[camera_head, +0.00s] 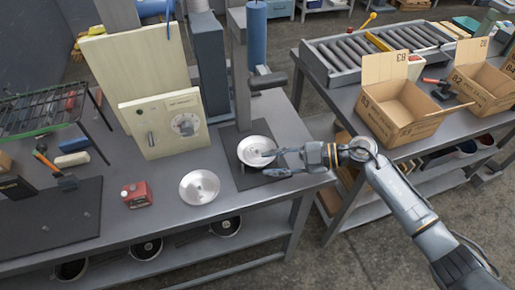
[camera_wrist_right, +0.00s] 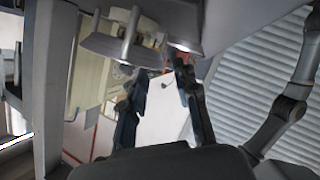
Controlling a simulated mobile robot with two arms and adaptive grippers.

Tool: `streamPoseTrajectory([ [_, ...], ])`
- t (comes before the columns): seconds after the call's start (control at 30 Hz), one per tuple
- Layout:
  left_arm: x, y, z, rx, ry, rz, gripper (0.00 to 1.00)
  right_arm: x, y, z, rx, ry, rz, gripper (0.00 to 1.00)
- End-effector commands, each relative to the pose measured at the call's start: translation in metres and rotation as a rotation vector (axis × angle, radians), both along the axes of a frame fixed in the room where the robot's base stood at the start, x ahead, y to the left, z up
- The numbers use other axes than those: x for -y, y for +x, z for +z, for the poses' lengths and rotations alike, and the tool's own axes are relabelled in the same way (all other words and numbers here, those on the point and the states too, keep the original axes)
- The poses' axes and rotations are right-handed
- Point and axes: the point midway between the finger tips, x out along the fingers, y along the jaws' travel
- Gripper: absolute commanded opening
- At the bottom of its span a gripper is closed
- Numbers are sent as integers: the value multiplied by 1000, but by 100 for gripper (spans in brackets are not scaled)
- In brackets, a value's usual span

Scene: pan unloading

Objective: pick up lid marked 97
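No number is readable on either, so I cannot tell which is 97. My right gripper (camera_head: 269,162) reaches in from the right, at the near right edge of the lid on the mat. Its two fingers are apart, and they also show apart in the right wrist view (camera_wrist_right: 157,90). I cannot tell whether a fingertip touches the lid. My left gripper is not in view.
A grey post (camera_head: 240,75) and a cream panel box (camera_head: 165,124) stand behind the lids. A red device (camera_head: 137,194) sits left. Dark pans (camera_head: 146,248) are on the shelf below. A second table with an open cardboard box (camera_head: 398,112) stands right, across a gap.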

Motion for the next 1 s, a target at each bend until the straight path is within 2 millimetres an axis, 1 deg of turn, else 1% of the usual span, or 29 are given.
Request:
streamPoseTrajectory([
  [0.03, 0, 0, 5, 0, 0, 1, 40, -8, 1, 1, -1, 3, 1, 30],
  [0.13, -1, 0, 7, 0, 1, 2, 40, -17, 2, -4, 0, 1, 0, 30],
  [0.4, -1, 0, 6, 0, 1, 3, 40, -20, 3, -7, 1, -1, 0, 30],
  [0.43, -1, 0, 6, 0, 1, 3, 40, -20, 3, -7, 1, -1, 0, 28],
  [0.47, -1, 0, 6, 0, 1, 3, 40, -20, 3, -7, 1, -1, 0, 22],
  [0.5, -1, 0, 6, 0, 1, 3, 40, -20, 3, -7, 1, -1, 0, 14],
  [0.57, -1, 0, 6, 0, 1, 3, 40, -20, 3, -7, 1, -1, 0, 2],
  [0.6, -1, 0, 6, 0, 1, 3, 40, -20, 3, -7, 1, -1, 0, 0],
  [1.0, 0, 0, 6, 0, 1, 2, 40, -20, 3, -6, 1, 0, 0, 0],
])
